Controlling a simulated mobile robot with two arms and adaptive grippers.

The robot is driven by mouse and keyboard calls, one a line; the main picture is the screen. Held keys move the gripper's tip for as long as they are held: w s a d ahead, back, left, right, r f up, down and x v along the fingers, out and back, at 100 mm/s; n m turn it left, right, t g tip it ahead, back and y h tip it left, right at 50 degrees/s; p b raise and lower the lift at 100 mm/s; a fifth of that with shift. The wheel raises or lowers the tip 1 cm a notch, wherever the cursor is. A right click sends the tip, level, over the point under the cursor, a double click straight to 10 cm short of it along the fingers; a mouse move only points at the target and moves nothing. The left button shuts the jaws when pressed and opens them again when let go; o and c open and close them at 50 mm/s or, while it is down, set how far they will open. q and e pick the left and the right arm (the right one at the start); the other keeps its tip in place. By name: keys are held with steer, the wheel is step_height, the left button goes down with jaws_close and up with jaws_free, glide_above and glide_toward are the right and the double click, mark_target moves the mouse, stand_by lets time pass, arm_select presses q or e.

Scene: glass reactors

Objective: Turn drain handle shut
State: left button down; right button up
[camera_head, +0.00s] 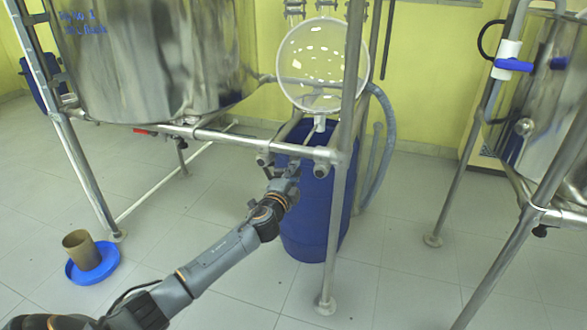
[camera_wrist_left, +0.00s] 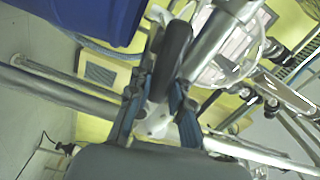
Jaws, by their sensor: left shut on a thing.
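My left gripper (camera_head: 288,172) reaches up to the frame pipes below the round clear glass vessel (camera_head: 318,65), in front of the blue barrel. In the left wrist view, the drain handle (camera_wrist_left: 174,52) is a dark, rounded lever that runs up from between the two blue-lined fingers. The fingers are shut on it, with a pale metal part (camera_wrist_left: 152,122) low between them. In the head view the gripper and pipes hide the handle, and its exact angle cannot be told. My right gripper is in neither view.
A blue barrel (camera_head: 305,220) stands just behind the gripper. A frame leg (camera_head: 336,230) is close on the right, and a large steel tank (camera_head: 150,60) is at left. A brown cup (camera_head: 80,250) stands on a blue dish (camera_head: 108,262).

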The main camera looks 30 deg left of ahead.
arm_select(q)
steer(key=shift+d+f+m, duration=0.1)
steer(key=shift+f+m, duration=0.1)
steer(key=shift+m, duration=0.8)
steer(key=c, duration=1.2)
jaws_free()
steer(key=v, duration=1.2)
steer(key=shift+f, duration=0.1)
